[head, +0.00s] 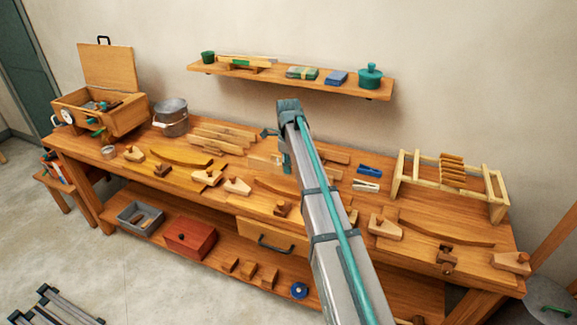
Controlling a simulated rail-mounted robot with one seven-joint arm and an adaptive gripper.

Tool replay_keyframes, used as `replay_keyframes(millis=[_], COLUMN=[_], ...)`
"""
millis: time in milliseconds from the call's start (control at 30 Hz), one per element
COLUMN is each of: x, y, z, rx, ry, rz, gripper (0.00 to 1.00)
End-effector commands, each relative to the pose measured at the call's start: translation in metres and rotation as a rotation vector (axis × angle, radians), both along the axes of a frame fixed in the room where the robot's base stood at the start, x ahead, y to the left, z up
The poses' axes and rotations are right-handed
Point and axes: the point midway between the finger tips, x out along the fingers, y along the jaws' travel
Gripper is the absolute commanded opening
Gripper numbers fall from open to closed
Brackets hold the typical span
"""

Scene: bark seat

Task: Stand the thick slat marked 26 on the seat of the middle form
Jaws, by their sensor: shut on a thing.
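My arm reaches up across the middle of the head view and hides most of my gripper (281,150), which is over the bench. The gripper is shut on a pale wooden piece (264,158), of which only a bit shows left of the arm; I cannot read a number on it. The middle form (272,188), a curved wooden piece with blocks near it, lies partly behind my arm. Several long slats (222,136) lie at the back of the bench, left of the gripper; their marks are too small to read.
The bench (330,207) also carries a toolbox (118,114), a metal pot (171,117), another form at left (180,158), one at right (445,234), and a rack with slats (412,187). A wall shelf (300,82) hangs behind the gripper.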

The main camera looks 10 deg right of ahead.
Motion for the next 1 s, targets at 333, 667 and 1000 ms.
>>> replay_keyframes(millis=[333, 667, 1000], x=[0.000, 0.000, 0.000], y=[0.000, 0.000, 0.000], z=[-0.029, -0.059, -0.090], rx=[0.000, 0.000, -0.001], ry=[0.000, 0.000, -0.001], rz=[0.002, 0.002, 0.002], gripper=[0.00, 0.00, 0.00])
